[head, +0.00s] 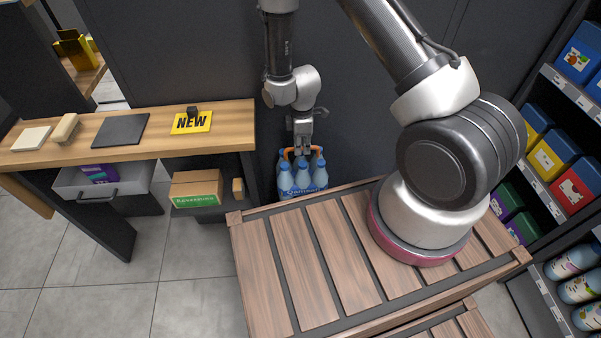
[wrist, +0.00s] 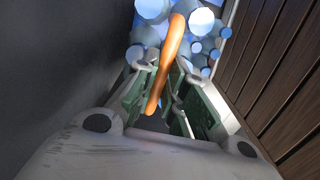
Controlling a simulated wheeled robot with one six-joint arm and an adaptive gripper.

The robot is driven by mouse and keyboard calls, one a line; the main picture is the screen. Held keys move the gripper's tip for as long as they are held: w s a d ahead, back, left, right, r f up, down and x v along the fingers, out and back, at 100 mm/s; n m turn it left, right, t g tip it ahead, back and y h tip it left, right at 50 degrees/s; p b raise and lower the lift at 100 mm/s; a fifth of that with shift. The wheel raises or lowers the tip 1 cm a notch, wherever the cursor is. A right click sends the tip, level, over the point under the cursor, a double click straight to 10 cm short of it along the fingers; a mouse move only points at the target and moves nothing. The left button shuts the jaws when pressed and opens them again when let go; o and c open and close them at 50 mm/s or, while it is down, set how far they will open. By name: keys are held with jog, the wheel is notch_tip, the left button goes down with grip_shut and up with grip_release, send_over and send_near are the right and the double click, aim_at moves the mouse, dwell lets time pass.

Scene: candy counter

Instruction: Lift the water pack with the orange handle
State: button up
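The water pack (head: 303,180) is a cluster of blue bottles with an orange handle (head: 286,153) on top. It stands low between the wooden counter and the slatted wooden platform. My gripper (head: 302,148) points down right above the pack and hides part of the handle. In the wrist view the orange handle (wrist: 168,62) runs between the green-padded fingers of my gripper (wrist: 167,82). The fingers are apart, with a gap visible beside the handle. The bottles (wrist: 152,35) lie beyond the fingertips. The underside of the pack is hidden.
The slatted platform (head: 262,275) is close in front of the pack. The wooden counter (head: 235,120) stands to its left, with a NEW sign (head: 191,123) on top and a green-brown box (head: 196,190) below. A dark wall is behind. Stocked shelves (head: 560,150) stand at right.

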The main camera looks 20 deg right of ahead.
jog(key=shift+w+r, duration=0.1)
jog(key=shift+r, duration=0.1)
grip_shut()
jog(key=shift+r, duration=3.35)
